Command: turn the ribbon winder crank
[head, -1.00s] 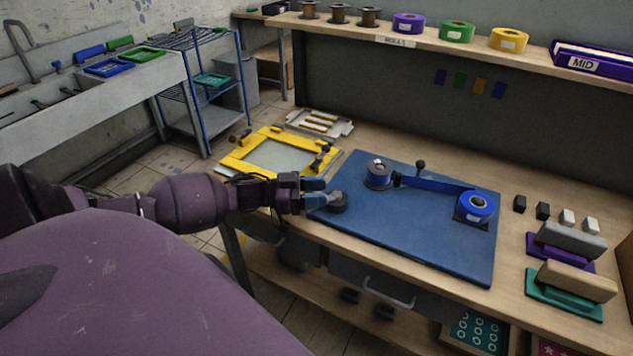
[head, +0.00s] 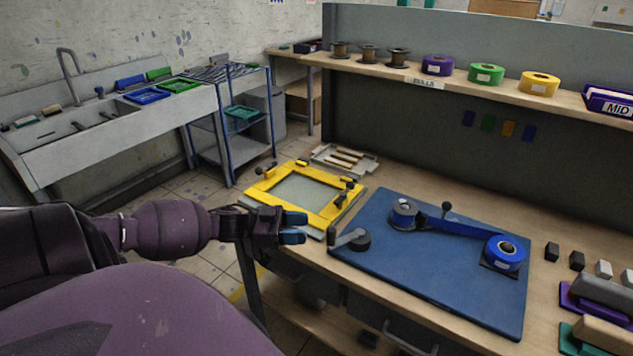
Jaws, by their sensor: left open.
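The ribbon winder is on a blue board (head: 440,275) on the workbench. Its dark crank (head: 352,239) sits at the board's left edge, a round hub with a grey arm and a short upright post on its left side. A blue ribbon (head: 450,226) runs from the left spool (head: 404,214) to the right blue roll (head: 505,252). My left gripper (head: 297,228), with blue fingertips, is open and empty, left of the crank and apart from it. My right gripper is not in view.
A yellow printing frame (head: 327,215) lies just behind my left gripper. A small black-knobbed post (head: 446,208) stands behind the ribbon. Squeegee-like blocks (head: 600,298) are at the right. A shelf (head: 420,74) with spools and ribbon rolls is above the bench.

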